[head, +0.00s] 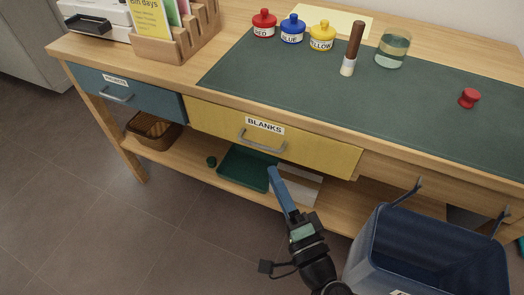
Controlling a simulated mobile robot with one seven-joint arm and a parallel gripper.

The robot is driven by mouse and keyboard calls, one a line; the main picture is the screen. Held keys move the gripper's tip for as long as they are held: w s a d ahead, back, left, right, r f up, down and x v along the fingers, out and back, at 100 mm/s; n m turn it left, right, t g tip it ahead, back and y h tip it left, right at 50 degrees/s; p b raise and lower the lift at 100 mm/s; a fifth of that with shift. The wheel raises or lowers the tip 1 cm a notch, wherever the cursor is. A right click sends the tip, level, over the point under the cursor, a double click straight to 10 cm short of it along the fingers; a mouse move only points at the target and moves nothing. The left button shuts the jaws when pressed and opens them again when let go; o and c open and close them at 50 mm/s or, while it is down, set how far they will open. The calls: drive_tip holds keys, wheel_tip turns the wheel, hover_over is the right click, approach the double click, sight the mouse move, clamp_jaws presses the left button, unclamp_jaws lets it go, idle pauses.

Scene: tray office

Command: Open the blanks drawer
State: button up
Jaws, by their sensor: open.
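The blanks drawer (215,121) has a yellow front with a white label reading BLANKS (265,126). It is under the desk top in the middle of the head view and looks shut. Its grey bar handle (262,146) is below the label. My gripper (274,171) has blue fingers and is in front of and below the handle, apart from it in the picture. It is seen nearly side-on, open, with nothing visible in it. The exact distance to the handle cannot be told.
A blue drawer (147,101) is at the left. A lower shelf holds a basket (153,132), a green tray (235,165) and a white box (305,186). A dark blue bin (425,250) stands at right, near my arm. Labelled pots, a stamp and a glass stand on the desk (215,50).

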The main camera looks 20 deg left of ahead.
drive_tip(key=x, duration=0.8)
drive_tip(key=shift+b, duration=0.35)
drive_tip(key=shift+c, duration=0.3)
clamp_jaws()
idle(0.6)
